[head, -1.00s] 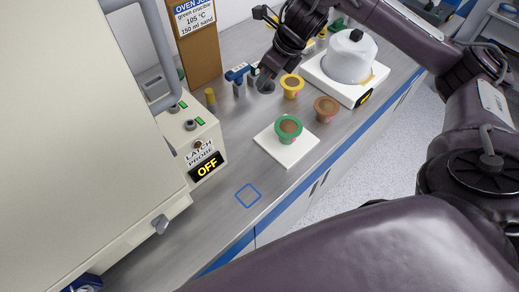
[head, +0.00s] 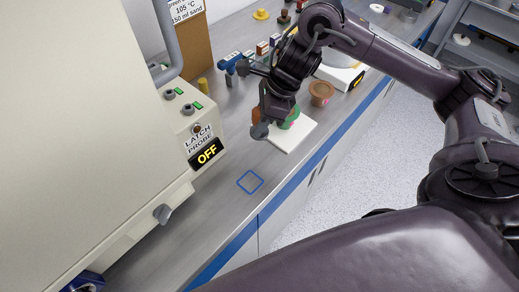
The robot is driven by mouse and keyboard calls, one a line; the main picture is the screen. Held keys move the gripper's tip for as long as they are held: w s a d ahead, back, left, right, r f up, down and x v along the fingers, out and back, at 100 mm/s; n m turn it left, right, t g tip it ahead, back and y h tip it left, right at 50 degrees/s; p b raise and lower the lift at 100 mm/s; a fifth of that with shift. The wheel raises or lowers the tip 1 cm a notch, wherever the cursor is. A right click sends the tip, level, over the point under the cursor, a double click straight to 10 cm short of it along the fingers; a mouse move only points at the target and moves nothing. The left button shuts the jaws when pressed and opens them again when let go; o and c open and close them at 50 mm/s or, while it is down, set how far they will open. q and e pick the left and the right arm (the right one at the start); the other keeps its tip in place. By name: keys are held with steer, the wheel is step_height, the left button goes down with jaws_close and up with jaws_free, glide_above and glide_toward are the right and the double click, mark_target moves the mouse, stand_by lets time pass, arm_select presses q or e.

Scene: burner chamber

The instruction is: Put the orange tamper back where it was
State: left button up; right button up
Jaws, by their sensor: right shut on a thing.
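My right gripper (head: 265,122) reaches down just left of the green crucible (head: 291,118) and partly covers it. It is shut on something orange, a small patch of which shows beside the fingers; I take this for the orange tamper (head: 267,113). Most of it is hidden by the gripper. The crucible stands on a white tile (head: 296,138); its top is largely covered. Whether the tamper touches the crucible I cannot tell. A blue stand (head: 230,62) is at the back left, partly behind my arm. My left gripper is not in view.
A cream control box showing OFF (head: 206,153) is at the left. A blue square outline (head: 250,182) marks bare worktop. A white device (head: 341,76) stands behind, partly hidden by my arm. The bench edge runs along the right.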

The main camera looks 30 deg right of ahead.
step_height(320, 180, down, 7)
steer(key=shift+a+r+b, duration=0.1)
steer(key=shift+r+b, duration=0.1)
steer(key=shift+b, duration=0.3)
step_height(320, 180, down, 4)
steer(key=shift+f+b, duration=0.1)
steer(key=shift+b, duration=0.2)
steer(key=shift+f, duration=0.2)
steer(key=o, duration=1)
